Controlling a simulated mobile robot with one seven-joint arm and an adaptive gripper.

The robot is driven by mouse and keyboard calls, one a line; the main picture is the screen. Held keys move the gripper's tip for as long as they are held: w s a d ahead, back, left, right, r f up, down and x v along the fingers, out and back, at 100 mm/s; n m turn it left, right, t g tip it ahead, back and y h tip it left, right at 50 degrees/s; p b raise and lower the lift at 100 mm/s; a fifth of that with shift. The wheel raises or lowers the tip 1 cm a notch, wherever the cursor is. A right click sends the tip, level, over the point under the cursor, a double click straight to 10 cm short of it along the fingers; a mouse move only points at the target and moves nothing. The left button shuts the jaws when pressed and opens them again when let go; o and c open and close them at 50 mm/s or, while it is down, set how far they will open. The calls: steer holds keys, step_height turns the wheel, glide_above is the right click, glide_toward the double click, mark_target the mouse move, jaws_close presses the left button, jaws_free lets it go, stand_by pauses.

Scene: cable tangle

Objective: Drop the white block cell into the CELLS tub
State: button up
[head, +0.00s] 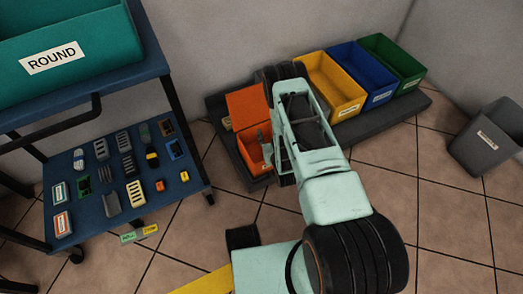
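I cannot single out the white block cell. Several pale pieces lie on the cart's lower shelf, among them a white rounded piece (78,160) and a whitish slotted piece (135,193). Which tub is CELLS I cannot read. An orange tub (247,152) with a raised lid, a yellow tub (333,88), a blue tub (364,75) and a green tub (394,62) stand in a row. My arm reaches over the row between the orange and yellow tubs. Its links hide most of my gripper, so its fingers and anything held are unclear.
The blue cart shelf (92,218) at left holds several small parts. A teal bin (75,68) marked ROUND sits above it. The tubs stand on a dark low platform (416,104). A grey bin (486,141) is at right.

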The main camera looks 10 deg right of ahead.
steer(key=shift+r, duration=2.9)
